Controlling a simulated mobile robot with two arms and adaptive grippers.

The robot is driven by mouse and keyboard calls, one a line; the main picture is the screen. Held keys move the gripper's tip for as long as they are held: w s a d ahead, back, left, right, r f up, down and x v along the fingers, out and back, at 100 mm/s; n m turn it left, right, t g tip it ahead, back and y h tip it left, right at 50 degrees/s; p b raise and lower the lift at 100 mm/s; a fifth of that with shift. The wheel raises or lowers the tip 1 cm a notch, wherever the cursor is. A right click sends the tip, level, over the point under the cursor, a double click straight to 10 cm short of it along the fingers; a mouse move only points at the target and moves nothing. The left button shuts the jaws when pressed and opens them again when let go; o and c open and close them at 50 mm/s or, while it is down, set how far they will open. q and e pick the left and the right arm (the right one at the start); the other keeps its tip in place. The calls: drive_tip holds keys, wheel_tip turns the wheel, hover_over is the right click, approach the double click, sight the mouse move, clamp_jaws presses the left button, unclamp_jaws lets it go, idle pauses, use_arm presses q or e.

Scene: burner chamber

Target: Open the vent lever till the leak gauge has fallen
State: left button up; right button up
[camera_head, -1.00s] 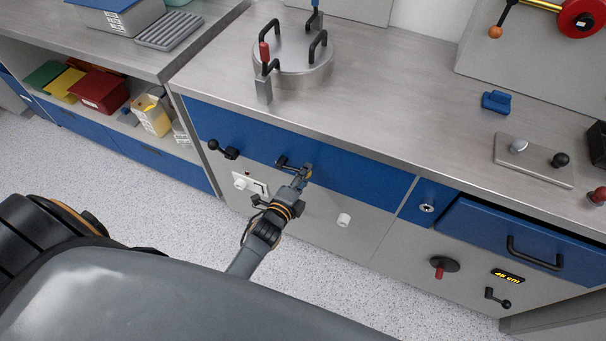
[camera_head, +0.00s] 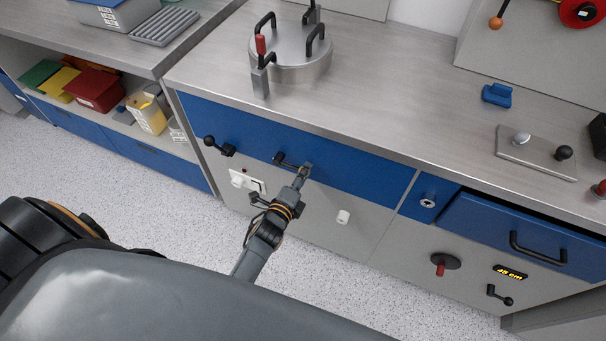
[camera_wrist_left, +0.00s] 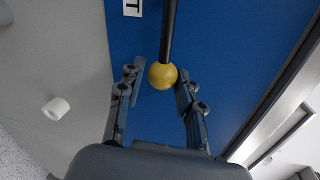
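The vent lever (camera_head: 290,162) is a black bar on the blue front panel, pointing right. Its yellow ball knob (camera_wrist_left: 162,75) shows in the left wrist view, beside a white label of which only a "T" is readable. My left gripper (camera_head: 304,173) is at the knob end in the head view. In the wrist view its fingers (camera_wrist_left: 158,82) stand apart on either side of the knob, with a visible gap on the left and the right finger close to or touching it. A white plate with a dark window (camera_head: 248,182) sits below; I cannot tell whether it is the leak gauge.
Another black-knobbed lever (camera_head: 219,146) is left on the same panel. A white knob (camera_head: 343,217) is below right. A lidded chamber (camera_head: 290,50) stands on the bench (camera_head: 400,95). An open blue drawer (camera_head: 510,235) juts out at right.

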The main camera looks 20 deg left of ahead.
use_arm(q)
drive_tip(key=shift+o, duration=0.9)
drive_tip(key=s+r, duration=0.2)
drive_tip(key=s, duration=0.9)
drive_tip(key=shift+s+r, duration=0.2)
drive_tip(key=shift+s, duration=0.2)
drive_tip(key=s+d+f+n+g, duration=0.1)
drive_tip(key=s+f+n+g, duration=0.5)
drive_tip(key=f, duration=0.7)
drive_tip(key=s+d+f+n+g, duration=0.2)
drive_tip(key=s+f+n, duration=0.2)
drive_tip(key=s+f, duration=0.65)
drive_tip(key=s+a+f+n+g, duration=0.2)
drive_tip(key=s+f+n+g, duration=0.1)
drive_tip(key=s+f, duration=0.3)
drive_tip(key=s+a+f+n+g, duration=0.3)
drive_tip(key=s+f+n, duration=0.2)
drive_tip(key=s, duration=0.5)
drive_tip(key=shift+s+a+f+g, duration=0.15)
drive_tip(key=shift+f+g, duration=0.25)
drive_tip(key=shift+f, duration=0.45)
